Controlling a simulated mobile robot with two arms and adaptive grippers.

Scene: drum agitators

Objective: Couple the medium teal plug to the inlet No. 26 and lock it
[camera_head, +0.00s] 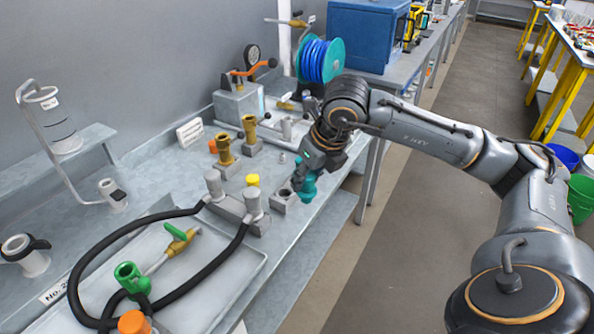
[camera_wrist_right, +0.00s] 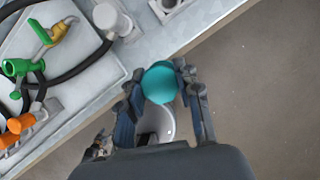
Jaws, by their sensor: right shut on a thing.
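My right gripper (camera_head: 303,176) is shut on the teal plug (camera_head: 306,191), which is off the bench near its front edge. In the right wrist view the plug (camera_wrist_right: 160,82) shows as a rounded teal body between the fingers. A grey block with an empty dark hole (camera_head: 285,201) is just beside it. A grey inlet with a black collar (camera_head: 25,255) is at the far left, near a label reading "No. 2" and then cut off (camera_head: 55,292). Another grey inlet with a dark clip (camera_head: 112,193) stands further back. I cannot read No. 26 on either. My left gripper is out of view.
A tray (camera_head: 258,262) with green and orange couplings and a thick black hose (camera_head: 130,222) lies in front left. Grey hose ends (camera_head: 253,203), a yellow cap (camera_head: 252,180) and brass fittings (camera_head: 225,148) stand behind.

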